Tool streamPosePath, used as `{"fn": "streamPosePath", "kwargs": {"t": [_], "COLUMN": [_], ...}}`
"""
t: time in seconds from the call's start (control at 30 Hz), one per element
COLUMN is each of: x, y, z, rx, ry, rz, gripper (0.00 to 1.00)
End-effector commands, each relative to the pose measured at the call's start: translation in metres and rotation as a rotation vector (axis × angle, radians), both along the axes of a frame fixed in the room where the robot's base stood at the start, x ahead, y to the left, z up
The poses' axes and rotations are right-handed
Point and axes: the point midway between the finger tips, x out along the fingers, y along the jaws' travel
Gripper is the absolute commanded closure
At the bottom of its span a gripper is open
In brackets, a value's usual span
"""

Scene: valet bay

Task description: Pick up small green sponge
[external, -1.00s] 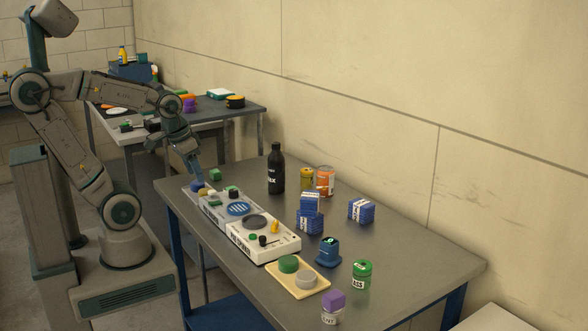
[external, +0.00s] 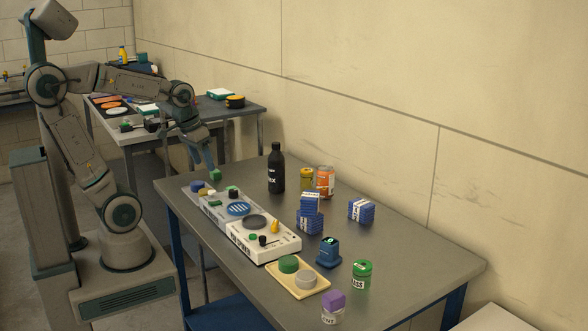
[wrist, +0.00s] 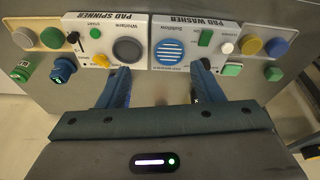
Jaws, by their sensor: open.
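A small green block (external: 216,175), which looks like the sponge, lies on the table near its far end. In the wrist view it appears at the right (wrist: 273,74), to the right of my fingers. My gripper (wrist: 160,90) is open, with nothing between its fingers. In the external view my gripper (external: 211,165) overlaps the picture just above the block; it holds nothing. Another green block (wrist: 232,69) sits at the pad washer's corner, and a flat green piece (wrist: 205,37) lies on the washer; I cannot tell which green piece is meant by name alone.
The pad washer (wrist: 222,52) and pad spinner (wrist: 91,22) stand in a row. A black bottle (external: 276,172), cans and blue boxes (external: 361,210) stand toward the wall. Bare tabletop lies between.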

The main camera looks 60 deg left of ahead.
Motion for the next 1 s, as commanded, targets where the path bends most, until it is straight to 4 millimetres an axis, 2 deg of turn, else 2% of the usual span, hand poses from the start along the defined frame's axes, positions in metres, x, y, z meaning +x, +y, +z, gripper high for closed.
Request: {"fn": "streamPosePath", "kwargs": {"t": [0.1, 0.27, 0.5, 0.67, 0.8, 1.0], "x": [0.04, 0.089, 0.15, 0.18, 0.197, 0.206], "y": [0.027, 0.069, 0.151, 0.213, 0.27, 0.348], "z": [0.008, 0.017, 0.012, -0.002, -0.022, -0.058], "rx": [-0.031, -0.072, -0.122, -0.15, -0.169, -0.189], "ry": [0.029, 0.064, 0.111, 0.14, 0.164, 0.197], "rz": [0.149, 0.352, 0.654, 0.852, 1.024, 1.247], "gripper": [0.4, 0.4, 0.4, 0.4, 0.4, 0.4]}}
